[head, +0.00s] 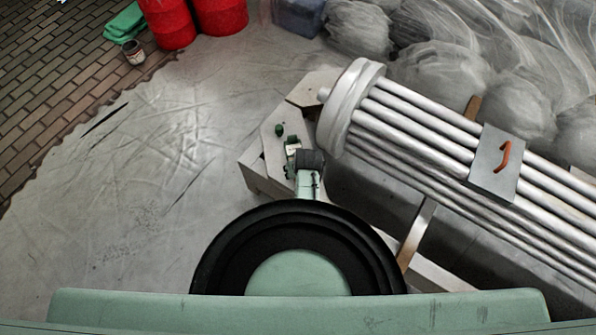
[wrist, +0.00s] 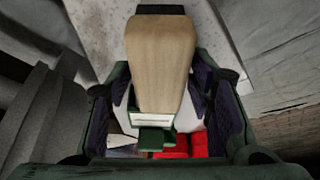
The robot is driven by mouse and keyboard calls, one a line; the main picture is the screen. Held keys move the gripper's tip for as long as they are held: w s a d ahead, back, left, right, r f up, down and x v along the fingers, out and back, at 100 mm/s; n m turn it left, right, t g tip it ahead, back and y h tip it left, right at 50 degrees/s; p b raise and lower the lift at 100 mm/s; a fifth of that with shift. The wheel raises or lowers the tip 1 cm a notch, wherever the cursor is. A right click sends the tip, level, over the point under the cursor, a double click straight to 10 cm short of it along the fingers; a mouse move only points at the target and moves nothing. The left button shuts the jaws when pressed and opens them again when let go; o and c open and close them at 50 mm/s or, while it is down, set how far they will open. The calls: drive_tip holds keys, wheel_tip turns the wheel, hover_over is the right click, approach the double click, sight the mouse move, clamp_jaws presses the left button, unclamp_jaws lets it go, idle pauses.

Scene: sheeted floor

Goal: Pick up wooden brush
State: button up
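In the wrist view, a tan wooden piece, which looks like the wooden brush (wrist: 160,62), fills the middle, with a dark end at the top and a white band and green block below. My gripper (wrist: 165,92) has one dark finger on each side of it. Pale strips show between the wood and the finger pads, so the fingers look apart and not pressed on it. In the head view, my gripper (head: 290,160) is small and partly hidden by my arm, over a pale board. The brush cannot be clearly made out there.
A ribbed metal cylinder (head: 430,130) lies close on the right of my arm. Red barrels (head: 218,14) and a can (head: 134,52) stand at the back left. The sheeted floor at left is clear.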

drive_tip(key=c, duration=0.9)
drive_tip(key=shift+r, duration=0.1)
